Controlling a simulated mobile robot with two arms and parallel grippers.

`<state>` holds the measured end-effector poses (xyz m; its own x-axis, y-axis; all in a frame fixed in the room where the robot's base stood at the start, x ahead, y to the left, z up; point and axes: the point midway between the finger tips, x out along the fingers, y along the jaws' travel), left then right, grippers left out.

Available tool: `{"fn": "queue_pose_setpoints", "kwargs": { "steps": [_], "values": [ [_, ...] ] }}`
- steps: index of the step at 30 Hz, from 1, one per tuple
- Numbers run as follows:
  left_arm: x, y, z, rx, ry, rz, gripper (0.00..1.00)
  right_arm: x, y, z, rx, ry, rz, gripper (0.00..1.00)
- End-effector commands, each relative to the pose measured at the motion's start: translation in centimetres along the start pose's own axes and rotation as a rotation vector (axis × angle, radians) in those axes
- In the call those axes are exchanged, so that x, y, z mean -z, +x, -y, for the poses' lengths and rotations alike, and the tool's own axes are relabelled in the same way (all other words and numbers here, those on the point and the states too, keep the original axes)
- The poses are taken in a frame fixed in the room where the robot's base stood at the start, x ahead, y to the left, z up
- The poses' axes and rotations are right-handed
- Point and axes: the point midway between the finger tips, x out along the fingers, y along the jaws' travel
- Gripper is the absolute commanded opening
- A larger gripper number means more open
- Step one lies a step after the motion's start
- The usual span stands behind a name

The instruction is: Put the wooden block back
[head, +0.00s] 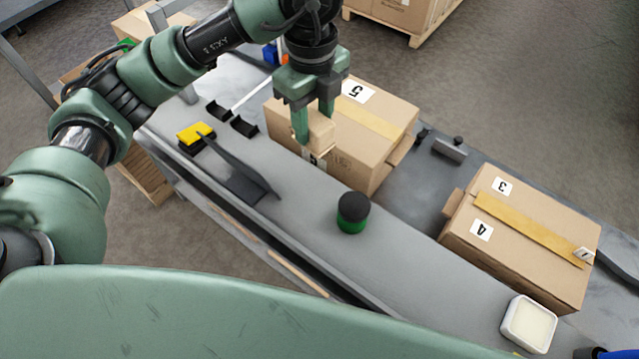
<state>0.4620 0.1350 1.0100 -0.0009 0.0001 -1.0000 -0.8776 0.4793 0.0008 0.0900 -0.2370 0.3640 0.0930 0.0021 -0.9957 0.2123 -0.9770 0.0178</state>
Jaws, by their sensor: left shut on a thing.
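My left gripper (314,128) comes in from the upper left and points down at the upper middle of the head view. It is shut on a small light wooden block (320,130), which its fingers partly cover. The block shows in front of a cardboard box (385,110) labelled 5. I cannot tell whether the block touches the box or hangs clear of it. My right gripper is not in view.
A second cardboard box (545,235) labelled 3 and 4 stands at right. A green and black round item (352,213), a white dish (528,324) and a yellow-and-black tool (195,134) sit on the grey bench (300,225). The bench front has free room.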

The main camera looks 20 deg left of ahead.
Motion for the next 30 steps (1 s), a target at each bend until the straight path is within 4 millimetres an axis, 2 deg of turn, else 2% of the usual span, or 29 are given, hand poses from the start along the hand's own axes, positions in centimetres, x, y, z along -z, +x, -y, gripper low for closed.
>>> {"fn": "queue_pose_setpoints", "kwargs": {
  "steps": [4,7,13,21,24,30],
  "values": [
    [0.1,0.0,0.2,-0.001,-0.127,-0.001,0.07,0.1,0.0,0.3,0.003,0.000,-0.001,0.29],
    [0.2,1.1,0.2,-0.005,-0.153,-0.004,0.07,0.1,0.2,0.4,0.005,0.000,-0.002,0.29],
    [0.2,6.2,0.1,-0.009,-0.154,-0.005,0.07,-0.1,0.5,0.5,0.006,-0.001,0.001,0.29],
    [0.1,12.8,0.1,-0.006,-0.154,-0.002,0.07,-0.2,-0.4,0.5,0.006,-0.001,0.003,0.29],
    [0.1,14.4,0.1,-0.004,-0.153,0.000,0.07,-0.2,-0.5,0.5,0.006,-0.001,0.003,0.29],
    [0.1,16.2,0.2,-0.003,-0.152,-0.001,0.07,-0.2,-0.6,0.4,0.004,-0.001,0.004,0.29]
  ]
}}
